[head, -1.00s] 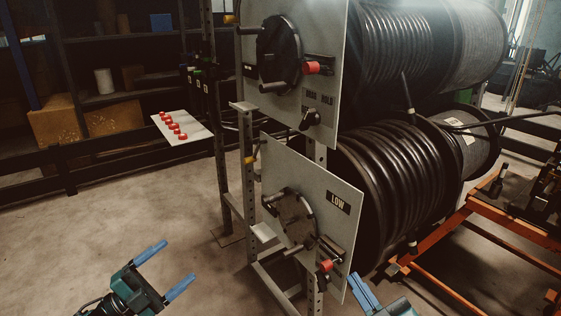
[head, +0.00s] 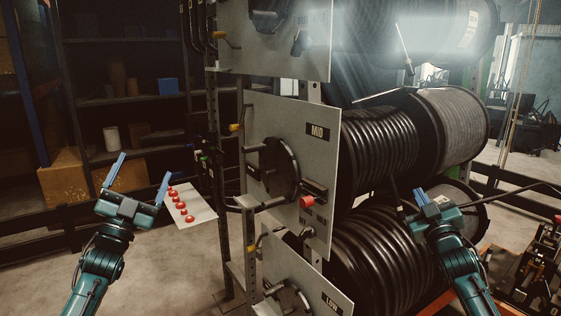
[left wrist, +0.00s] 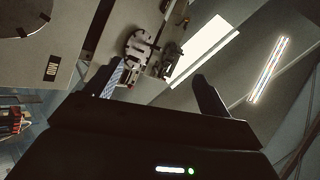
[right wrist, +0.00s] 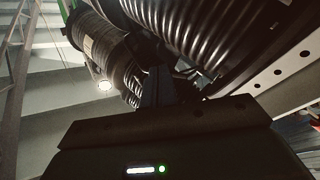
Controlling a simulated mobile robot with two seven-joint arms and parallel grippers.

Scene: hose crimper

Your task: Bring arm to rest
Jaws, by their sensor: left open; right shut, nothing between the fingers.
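My left gripper (head: 140,180) is raised at the left of the head view, its two blue-tipped fingers spread wide and empty. In the left wrist view its fingers (left wrist: 160,85) also stand apart, with nothing between them. My right gripper (head: 420,196) is in front of the hose reels at the right of the head view, its fingers together. In the right wrist view the closed fingers (right wrist: 157,86) point toward the reels and hold nothing. Both forearms rise from the bottom of the head view.
A reel rack has panels marked MID (head: 316,133) and LOW (head: 333,304). Black hose reels (head: 378,150) stand behind them. A white plate with red buttons (head: 180,205) is close to the right of my left gripper. Dark shelving (head: 120,100) is behind. An orange frame (head: 505,309) is at lower right.

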